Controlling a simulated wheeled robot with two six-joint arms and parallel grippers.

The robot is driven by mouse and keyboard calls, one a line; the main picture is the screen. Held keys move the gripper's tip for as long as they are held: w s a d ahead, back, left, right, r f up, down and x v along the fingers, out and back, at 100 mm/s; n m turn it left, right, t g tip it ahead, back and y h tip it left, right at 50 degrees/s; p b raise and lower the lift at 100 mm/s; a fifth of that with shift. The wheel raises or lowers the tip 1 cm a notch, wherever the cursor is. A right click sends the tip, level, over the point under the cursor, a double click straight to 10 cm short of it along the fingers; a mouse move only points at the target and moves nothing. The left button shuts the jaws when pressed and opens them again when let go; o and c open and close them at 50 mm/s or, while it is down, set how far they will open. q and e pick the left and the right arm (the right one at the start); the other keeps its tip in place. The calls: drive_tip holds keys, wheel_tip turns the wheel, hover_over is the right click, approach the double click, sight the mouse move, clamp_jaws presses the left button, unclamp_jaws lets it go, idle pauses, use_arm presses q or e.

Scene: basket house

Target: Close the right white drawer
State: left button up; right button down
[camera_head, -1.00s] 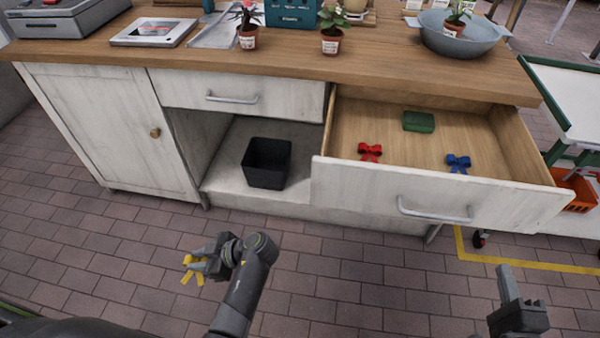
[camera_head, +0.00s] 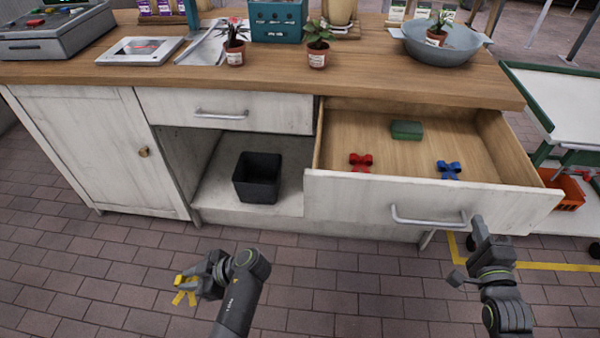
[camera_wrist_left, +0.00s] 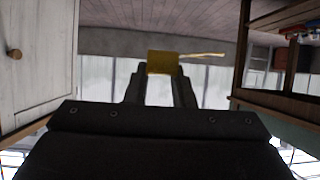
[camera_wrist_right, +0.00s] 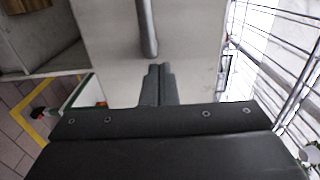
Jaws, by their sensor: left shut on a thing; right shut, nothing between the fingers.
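The right white drawer (camera_head: 345,204) is pulled out under the wooden counter in the head view. Inside lie a red bow (camera_head: 360,163), a blue bow (camera_head: 449,170) and a green block (camera_head: 407,130). My right gripper (camera_head: 477,228) is shut and empty, close to the right end of the drawer's metal handle (camera_head: 428,219). In the right wrist view the shut fingertips (camera_wrist_right: 160,70) point at the white front, just below the handle (camera_wrist_right: 146,28); contact cannot be told. My left gripper (camera_head: 184,284) is shut on a yellow thing (camera_head: 184,297), which also shows in the left wrist view (camera_wrist_left: 162,62).
The left drawer (camera_head: 225,111) is shut. A black bin (camera_head: 257,178) stands in the open shelf below it. A white cart (camera_head: 575,105) with an orange basket (camera_head: 565,189) stands at the right. The brick floor in front is clear.

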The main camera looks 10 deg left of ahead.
use_arm(q)
drive_tip(key=shift+f, duration=0.15)
use_arm(e)
drive_tip(key=shift+w, duration=0.75)
drive_tip(key=shift+w, duration=0.1)
